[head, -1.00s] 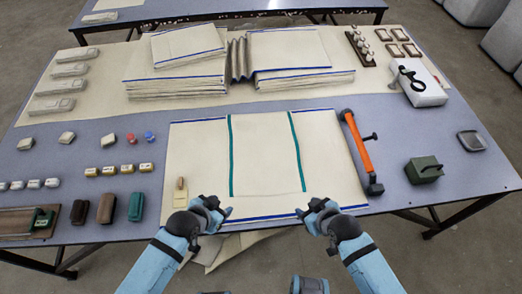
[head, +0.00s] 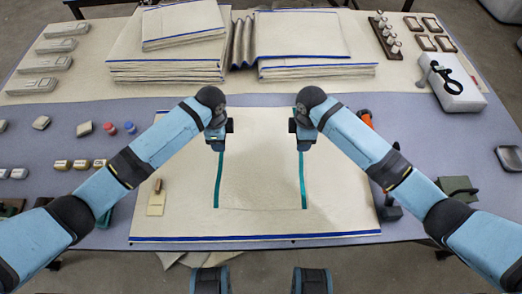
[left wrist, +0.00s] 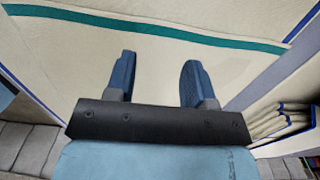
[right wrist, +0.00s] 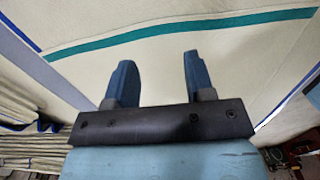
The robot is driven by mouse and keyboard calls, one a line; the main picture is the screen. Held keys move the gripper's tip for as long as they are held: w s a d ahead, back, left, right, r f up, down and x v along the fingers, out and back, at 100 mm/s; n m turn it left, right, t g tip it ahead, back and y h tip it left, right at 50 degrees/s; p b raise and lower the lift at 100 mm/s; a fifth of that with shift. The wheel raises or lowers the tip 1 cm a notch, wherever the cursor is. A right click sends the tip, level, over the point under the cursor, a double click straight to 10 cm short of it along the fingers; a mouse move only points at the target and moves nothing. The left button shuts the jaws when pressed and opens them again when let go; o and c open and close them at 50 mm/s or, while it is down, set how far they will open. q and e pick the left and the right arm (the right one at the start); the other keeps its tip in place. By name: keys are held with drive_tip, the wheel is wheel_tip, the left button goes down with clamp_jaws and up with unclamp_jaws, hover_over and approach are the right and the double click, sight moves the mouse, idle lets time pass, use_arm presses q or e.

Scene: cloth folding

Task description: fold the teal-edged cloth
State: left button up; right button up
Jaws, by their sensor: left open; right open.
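The teal-edged cloth (head: 260,175) lies flat on a larger blue-edged cloth (head: 340,215), with a teal strip down its left and right sides. My left gripper (head: 218,146) is over the far part of the left strip, and my right gripper (head: 302,146) is over the far part of the right one. The left wrist view shows the left gripper (left wrist: 157,72) with fingers apart and nothing between them. The right gripper (right wrist: 158,68) looks the same in the right wrist view. Both seem above the cloth; the cloth's far edge is partly hidden by my arms.
Stacks of folded blue-edged cloths (head: 170,75) stand behind. A wooden-handled tool (head: 157,190) lies on the large cloth at left. An orange-handled tool (head: 364,118) lies at right, partly hidden by my right arm. A white box (head: 452,92) stands farther right.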

use_arm(q)
drive_tip(key=shift+f, duration=2.7)
use_arm(e)
drive_tip(key=shift+f, duration=2.7)
use_arm(q)
drive_tip(key=shift+f, duration=0.15)
use_arm(e)
drive_tip(key=shift+f, duration=0.2)
use_arm(q)
clamp_jaws()
use_arm(e)
clamp_jaws()
drive_tip(key=shift+r, duration=0.1)
